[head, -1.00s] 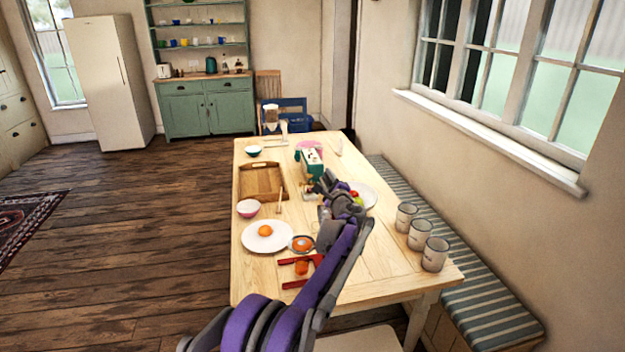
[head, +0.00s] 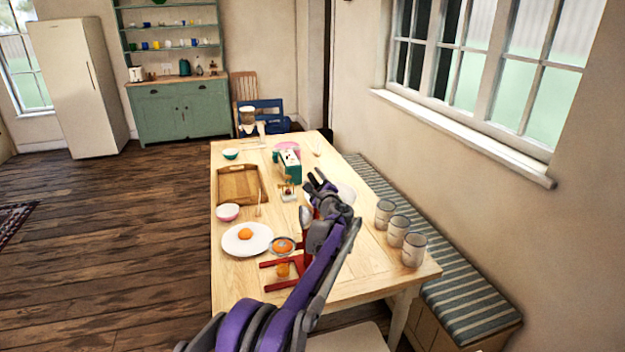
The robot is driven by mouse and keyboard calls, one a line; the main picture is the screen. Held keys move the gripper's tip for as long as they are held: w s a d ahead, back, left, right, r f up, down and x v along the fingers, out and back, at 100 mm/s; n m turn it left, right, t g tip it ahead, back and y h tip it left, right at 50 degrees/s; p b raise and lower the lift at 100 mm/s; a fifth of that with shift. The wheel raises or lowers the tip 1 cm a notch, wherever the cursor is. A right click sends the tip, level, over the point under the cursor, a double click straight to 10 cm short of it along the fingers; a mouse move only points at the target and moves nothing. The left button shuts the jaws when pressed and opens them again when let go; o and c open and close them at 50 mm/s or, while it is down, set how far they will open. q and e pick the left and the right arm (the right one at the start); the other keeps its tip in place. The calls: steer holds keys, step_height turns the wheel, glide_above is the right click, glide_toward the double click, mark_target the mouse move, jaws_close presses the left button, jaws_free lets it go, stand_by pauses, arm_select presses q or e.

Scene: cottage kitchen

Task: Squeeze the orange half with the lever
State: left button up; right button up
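A red squeezer (head: 270,264) stands at the near left of the table. An orange half (head: 283,245) sits in its round grey-rimmed cup, and something orange (head: 283,270) shows below, too small to identify. A red upright part shows beside the cup, partly hidden by my arm, so I cannot make out the whole lever. Another orange piece (head: 245,233) lies on a white plate (head: 262,247). My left gripper (head: 315,176) is beyond the squeezer above the table, its fingers apart and empty. My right gripper is not in view.
A wooden tray (head: 222,203), a pink bowl (head: 228,212) and a green box-like appliance (head: 289,170) stand farther back. A white plate (head: 346,189) is partly behind my gripper.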

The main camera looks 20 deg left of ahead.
arm_select(q)
steer(key=shift+d, duration=0.1)
steer(key=b+v, duration=0.2)
steer(key=v, duration=0.8)
steer(key=shift+s+d, duration=0.15)
steer(key=shift+s, duration=0.15)
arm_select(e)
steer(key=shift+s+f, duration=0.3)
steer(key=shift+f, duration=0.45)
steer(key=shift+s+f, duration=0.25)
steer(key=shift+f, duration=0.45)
